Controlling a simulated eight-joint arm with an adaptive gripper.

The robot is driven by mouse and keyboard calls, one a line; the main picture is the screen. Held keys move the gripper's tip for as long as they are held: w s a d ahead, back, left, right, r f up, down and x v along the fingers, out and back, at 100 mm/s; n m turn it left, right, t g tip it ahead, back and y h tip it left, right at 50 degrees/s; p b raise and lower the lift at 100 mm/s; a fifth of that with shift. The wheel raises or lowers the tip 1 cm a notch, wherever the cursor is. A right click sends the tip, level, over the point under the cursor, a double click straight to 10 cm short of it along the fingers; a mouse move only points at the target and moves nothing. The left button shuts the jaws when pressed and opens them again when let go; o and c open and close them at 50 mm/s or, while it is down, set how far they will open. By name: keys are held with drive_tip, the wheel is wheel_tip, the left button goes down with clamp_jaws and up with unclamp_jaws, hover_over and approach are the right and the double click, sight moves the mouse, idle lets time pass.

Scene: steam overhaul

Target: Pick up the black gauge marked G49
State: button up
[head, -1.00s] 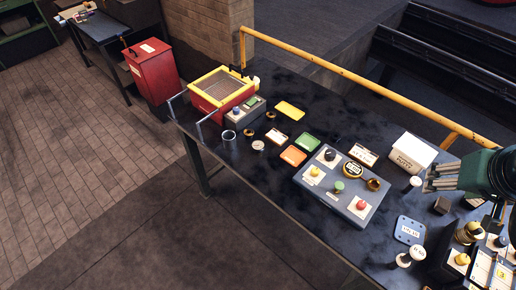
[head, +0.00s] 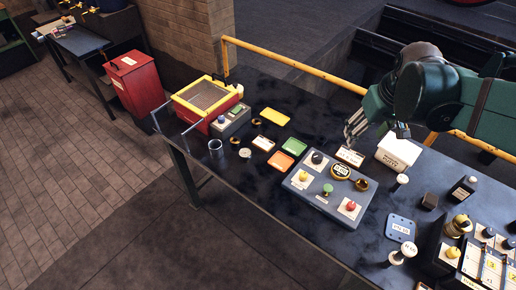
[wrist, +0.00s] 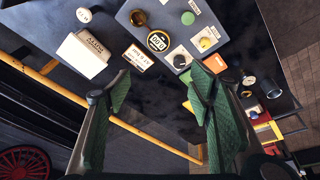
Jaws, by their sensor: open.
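My gripper (head: 356,128) is in the air over the back of the bench, behind the gauge. In the wrist view my gripper (wrist: 160,88) has its two green-padded fingers wide apart with nothing between them. The gauge lies beyond the fingertips, apart from them.
A brass ring (head: 362,184) lies right of the gauge. A white label card (head: 350,156) and a white box (head: 399,151) stand close behind. The panel carries several knobs, including a red one (head: 351,206). A yellow rail (head: 290,62) runs along the bench's back.

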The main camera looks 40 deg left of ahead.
drive_tip(key=w+a+f+n, duration=0.15)
drive_tip(key=a+f, duration=0.25)
drive_tip(key=a, duration=0.7)
drive_tip(key=n+g+h, duration=0.2)
drive_tip(key=n+g, duration=0.1)
drive_tip(key=n, duration=0.4)
hover_over(245, 152)
drive_tip(key=f, duration=2)
drive_tip(key=shift+w+d+f, duration=0.15)
drive_tip(key=shift+d+f, duration=0.05)
drive_tip(key=shift+d, duration=0.1)
drive_tip(key=shift+s+a+f, duration=0.2)
drive_tip(key=shift+a+f, duration=0.05)
drive_tip(key=shift+f, duration=1.25)
